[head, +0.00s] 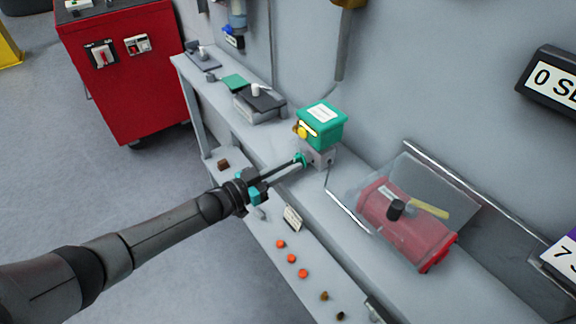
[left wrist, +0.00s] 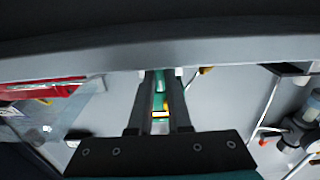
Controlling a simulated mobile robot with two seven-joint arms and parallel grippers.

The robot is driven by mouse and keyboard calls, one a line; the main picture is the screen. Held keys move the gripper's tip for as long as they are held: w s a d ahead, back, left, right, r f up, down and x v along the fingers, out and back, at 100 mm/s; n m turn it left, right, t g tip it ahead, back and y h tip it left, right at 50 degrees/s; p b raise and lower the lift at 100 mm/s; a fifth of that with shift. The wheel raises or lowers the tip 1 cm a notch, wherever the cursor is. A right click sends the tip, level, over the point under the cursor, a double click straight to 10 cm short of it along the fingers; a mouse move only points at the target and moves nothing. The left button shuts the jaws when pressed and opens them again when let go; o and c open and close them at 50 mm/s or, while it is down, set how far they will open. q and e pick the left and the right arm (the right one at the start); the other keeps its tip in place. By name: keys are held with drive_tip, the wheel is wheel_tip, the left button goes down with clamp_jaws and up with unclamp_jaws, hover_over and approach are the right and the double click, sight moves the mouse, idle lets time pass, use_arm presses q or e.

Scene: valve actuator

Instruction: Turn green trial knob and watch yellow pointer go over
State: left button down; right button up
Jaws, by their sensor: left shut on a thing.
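The valve actuator (head: 320,127) is a green box with a white label on top, on a grey block on the bench. A yellow part (head: 302,130), which looks like the pointer, is on its front left. The green trial knob (head: 300,160) sits low on the grey block's front. My left gripper (head: 298,163) reaches in from the left, with its fingers closed around the knob. In the left wrist view, green and yellow parts (left wrist: 160,113) show between the two fingers (left wrist: 162,78). The knob's grip area is partly hidden. My right gripper is out of view.
A red cylinder unit (head: 405,225) under a clear cover stands right of the actuator. Grey devices (head: 258,103) stand further back on the bench. Several orange buttons (head: 292,258) line the front ledge. A red cabinet (head: 125,75) is at back left.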

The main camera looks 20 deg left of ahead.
use_arm(q)
drive_tip(key=c, duration=1.1)
unclamp_jaws()
drive_tip(key=shift+c, duration=0.2)
drive_tip(key=p+v, duration=0.1)
drive_tip(key=v, duration=1.4)
